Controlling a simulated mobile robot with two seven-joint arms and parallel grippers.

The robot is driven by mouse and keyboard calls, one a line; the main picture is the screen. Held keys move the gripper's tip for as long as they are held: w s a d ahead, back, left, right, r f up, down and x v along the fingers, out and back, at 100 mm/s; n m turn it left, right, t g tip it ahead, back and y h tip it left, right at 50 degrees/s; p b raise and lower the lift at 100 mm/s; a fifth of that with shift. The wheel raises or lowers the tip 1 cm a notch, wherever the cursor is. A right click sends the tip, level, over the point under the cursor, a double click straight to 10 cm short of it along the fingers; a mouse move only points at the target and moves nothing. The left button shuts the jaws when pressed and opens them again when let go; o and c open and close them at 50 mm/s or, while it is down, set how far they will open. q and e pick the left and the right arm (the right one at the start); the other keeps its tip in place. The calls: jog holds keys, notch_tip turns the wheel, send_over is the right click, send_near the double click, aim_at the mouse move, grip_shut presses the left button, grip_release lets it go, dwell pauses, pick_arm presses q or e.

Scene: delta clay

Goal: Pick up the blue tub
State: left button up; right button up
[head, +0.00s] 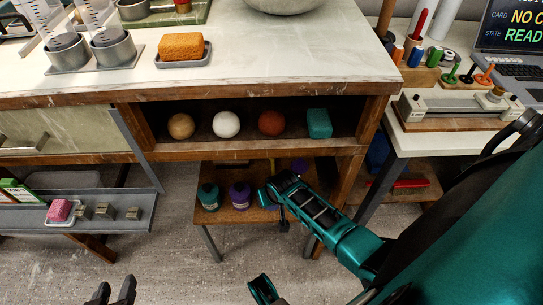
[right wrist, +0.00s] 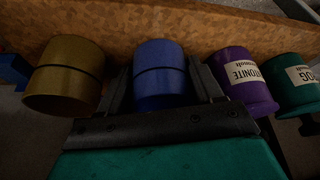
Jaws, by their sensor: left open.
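In the right wrist view the blue tub (right wrist: 159,82) is between the two dark fingers of my right gripper (right wrist: 163,88). One finger is close along each side of it; I cannot tell whether they touch it. In the head view my right arm reaches to the low wooden shelf (head: 238,213) and hides most of this spot. My left gripper (head: 115,287) is at the bottom left of the head view, open and empty, far from the tub.
A yellow tub (right wrist: 66,75) stands close on one side of the blue tub. A purple tub (head: 240,196) and a green tub (head: 209,197) stand on the other side. Above is a cubby (head: 200,143) holding balls and a teal block (head: 319,123).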

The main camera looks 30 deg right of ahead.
jog(key=c, duration=0.4)
jog(key=shift+c, duration=0.2)
jog(key=shift+r, duration=0.1)
